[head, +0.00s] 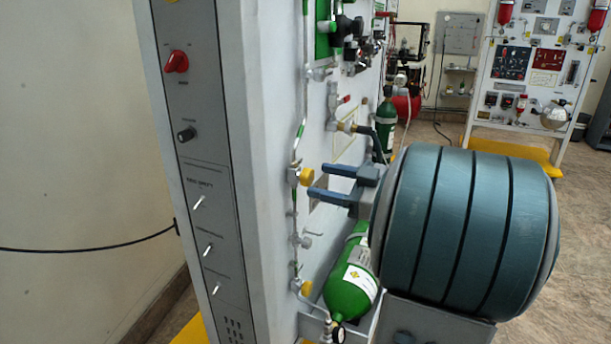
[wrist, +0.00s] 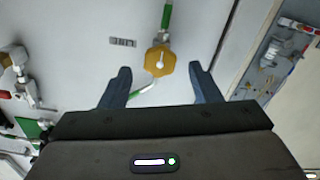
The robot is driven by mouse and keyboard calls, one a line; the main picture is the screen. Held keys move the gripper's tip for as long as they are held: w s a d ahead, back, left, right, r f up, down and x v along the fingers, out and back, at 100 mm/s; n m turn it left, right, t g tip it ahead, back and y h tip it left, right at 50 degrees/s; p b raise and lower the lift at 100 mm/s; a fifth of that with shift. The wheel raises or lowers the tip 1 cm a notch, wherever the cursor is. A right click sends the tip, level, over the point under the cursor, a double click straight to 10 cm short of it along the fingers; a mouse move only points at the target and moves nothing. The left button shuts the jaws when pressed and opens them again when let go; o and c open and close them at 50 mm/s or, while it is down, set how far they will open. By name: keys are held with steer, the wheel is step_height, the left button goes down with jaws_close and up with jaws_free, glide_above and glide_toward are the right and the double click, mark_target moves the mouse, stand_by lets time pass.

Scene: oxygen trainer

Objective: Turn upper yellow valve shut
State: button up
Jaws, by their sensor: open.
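The upper yellow valve (head: 306,176) is a small knob on the pipe along the panel's left edge in the head view. In the wrist view the yellow valve (wrist: 160,61) shows as a rounded knob with a pale centre, with a green and silver pipe running up from it. My gripper (head: 314,181) is open and empty, its two blue fingers pointing left toward the valve. In the wrist view the gripper (wrist: 160,80) has a finger on each side of the valve in the picture. Whether the fingertips reach the knob's depth, I cannot tell.
A lower yellow valve (head: 305,288) sits on the same pipe. A green cylinder (head: 351,287) lies below my gripper. A red-handled valve (head: 344,101) and dark hose (head: 372,137) are above it. The grey control column (head: 196,170) stands left.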

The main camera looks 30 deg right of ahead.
mark_target(311, 178)
steer(key=x, duration=0.5)
steer(key=shift+s, duration=0.1)
steer(key=c, duration=1)
steer(key=shift+f+b, duration=0.2)
steer(key=shift+b, duration=0.1)
